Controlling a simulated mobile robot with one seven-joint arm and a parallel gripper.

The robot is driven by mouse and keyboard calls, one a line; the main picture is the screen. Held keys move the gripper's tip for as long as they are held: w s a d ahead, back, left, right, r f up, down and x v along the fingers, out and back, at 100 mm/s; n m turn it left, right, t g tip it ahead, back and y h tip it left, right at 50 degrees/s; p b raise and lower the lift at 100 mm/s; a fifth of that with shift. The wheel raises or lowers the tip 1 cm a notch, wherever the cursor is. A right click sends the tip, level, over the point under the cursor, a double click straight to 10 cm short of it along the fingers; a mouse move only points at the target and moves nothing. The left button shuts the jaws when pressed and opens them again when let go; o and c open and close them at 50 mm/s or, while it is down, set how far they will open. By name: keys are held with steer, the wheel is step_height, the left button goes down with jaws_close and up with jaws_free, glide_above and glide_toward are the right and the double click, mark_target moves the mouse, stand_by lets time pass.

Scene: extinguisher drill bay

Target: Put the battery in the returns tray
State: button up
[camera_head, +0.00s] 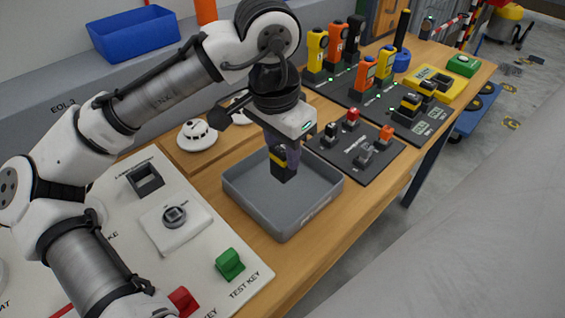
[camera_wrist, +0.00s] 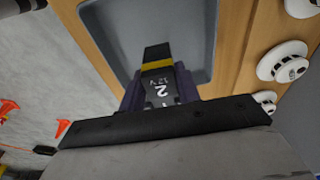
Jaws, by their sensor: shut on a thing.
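The battery (camera_head: 283,165) is dark with a yellow band and hangs upright in my gripper (camera_head: 284,150). My gripper is shut on it. In the wrist view the battery (camera_wrist: 157,75) shows a white "2" and "12 V" between the two fingers. The grey returns tray (camera_head: 250,207) lies on the wooden bench below, and the battery is over its inside. I cannot tell whether the battery's lower end touches the tray floor. The tray (camera_wrist: 205,40) also shows beneath the battery in the wrist view, and looks empty where visible.
A white panel (camera_head: 130,215) with a green key block (camera_head: 230,264) lies left of the tray. A dark connector board (camera_head: 370,165) is close on its right. White smoke detectors (camera_head: 197,134) stand behind. Charger boards with several radios and batteries are at the back right.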

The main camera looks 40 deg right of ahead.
mark_target(283, 166)
steer(key=shift+f, duration=1.95)
steer(key=shift+f, duration=0.1)
steer(key=o, duration=1.2)
steer(key=shift+c, duration=0.2)
steer(key=r, duration=0.4)
steer(key=a+r, duration=0.1)
steer(key=r, duration=0.7)
steer(key=shift+s+a, duration=0.15)
steer(key=shift+a, duration=0.05)
steer(key=shift+r, duration=0.1)
